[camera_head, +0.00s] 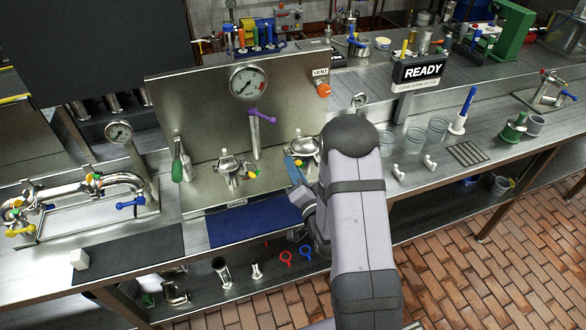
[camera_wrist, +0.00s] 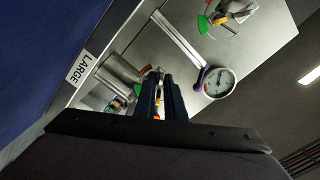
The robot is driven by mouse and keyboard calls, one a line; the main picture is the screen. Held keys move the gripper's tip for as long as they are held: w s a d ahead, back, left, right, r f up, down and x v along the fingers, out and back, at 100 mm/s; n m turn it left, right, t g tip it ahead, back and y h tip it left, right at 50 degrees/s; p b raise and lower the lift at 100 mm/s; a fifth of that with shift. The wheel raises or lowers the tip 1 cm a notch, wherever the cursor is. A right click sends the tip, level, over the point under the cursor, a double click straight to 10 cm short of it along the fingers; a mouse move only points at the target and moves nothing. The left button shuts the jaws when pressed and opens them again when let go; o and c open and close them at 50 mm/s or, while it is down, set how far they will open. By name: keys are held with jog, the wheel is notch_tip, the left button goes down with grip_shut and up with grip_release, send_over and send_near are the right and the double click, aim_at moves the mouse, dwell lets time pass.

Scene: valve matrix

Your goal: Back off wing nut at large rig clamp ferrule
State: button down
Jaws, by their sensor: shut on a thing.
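The large rig's steel clamp ferrule (camera_head: 303,145) stands on the bench in front of the gauge panel, behind my gripper in the head view. In the wrist view the large rig (camera_wrist: 120,72) lies just left of the fingers, beside a white LARGE label (camera_wrist: 84,67). My gripper (camera_wrist: 160,92) points at the clamp with its dark fingers close together, shut on the wing nut. The fingers hide most of the nut. In the head view my gripper (camera_head: 294,170) is partly covered by my own arm.
A smaller clamp rig (camera_head: 230,168) with green and yellow parts stands to the left. A purple-handled valve (camera_head: 258,115) and a pressure gauge (camera_head: 249,83) are behind. A blue mat (camera_head: 245,225) lies in front. Glass beakers (camera_head: 437,128) stand right of my arm.

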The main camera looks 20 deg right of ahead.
jog(key=n+b, duration=0.3)
jog(key=n, duration=0.1)
jog(key=shift+f, duration=0.25)
jog(key=n+b, duration=0.4)
jog(key=n, duration=0.1)
jog(key=shift+d+r, duration=0.1)
jog(key=shift+d, duration=0.05)
jog(key=shift+n, duration=0.3)
jog(key=c, duration=1.9)
grip_release()
jog(key=shift+c, duration=0.2)
jog(key=shift+r+m, duration=0.2)
jog(key=shift+m, duration=0.2)
